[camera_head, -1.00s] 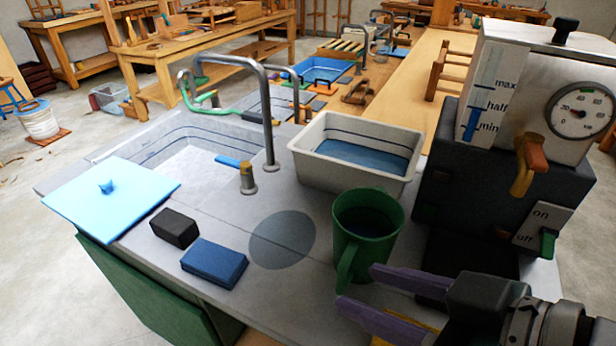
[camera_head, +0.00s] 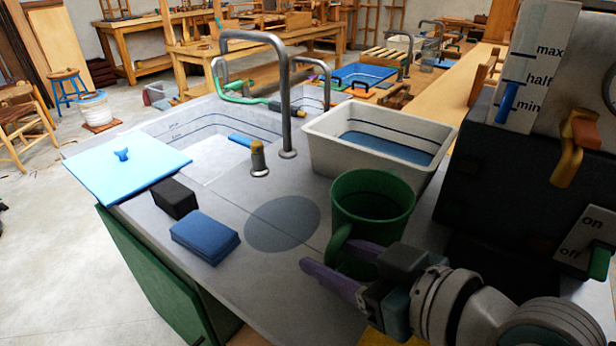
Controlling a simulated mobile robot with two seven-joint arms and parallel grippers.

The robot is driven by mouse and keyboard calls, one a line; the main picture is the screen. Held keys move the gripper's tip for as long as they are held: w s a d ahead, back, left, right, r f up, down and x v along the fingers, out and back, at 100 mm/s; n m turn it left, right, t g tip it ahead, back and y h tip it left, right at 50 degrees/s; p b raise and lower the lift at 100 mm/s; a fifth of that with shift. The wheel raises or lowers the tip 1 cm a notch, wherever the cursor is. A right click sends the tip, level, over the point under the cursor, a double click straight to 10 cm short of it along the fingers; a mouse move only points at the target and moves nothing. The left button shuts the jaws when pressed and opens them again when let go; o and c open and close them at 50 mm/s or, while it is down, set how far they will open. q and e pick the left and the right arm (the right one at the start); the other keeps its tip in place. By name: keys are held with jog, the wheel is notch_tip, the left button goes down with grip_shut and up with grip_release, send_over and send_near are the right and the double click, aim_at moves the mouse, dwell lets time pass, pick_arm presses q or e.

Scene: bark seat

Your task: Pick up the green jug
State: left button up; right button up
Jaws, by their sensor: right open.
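The green jug (camera_head: 377,205) stands upright on the grey counter, its open top facing up and its handle (camera_head: 337,247) toward the front left. My right gripper (camera_head: 328,256) comes in from the lower right with its purple fingers apart. One finger is in front of the handle; the other is partly hidden behind it, against the jug's lower side. The handle appears to lie between them, but I cannot tell whether either finger touches it. My left gripper is not in view.
A white basin (camera_head: 330,150) of water stands behind the jug. A dark machine (camera_head: 480,170) with a gauge and levers is close on the right. A blue block (camera_head: 205,236) and a black block (camera_head: 174,198) lie left. The counter around the dark round patch (camera_head: 283,223) is clear.

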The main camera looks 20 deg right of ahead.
jog(key=shift+w+a+f, duration=0.25)
jog(key=shift+w, duration=0.25)
grip_shut()
jog(key=shift+r, duration=0.1)
dwell(1.0)
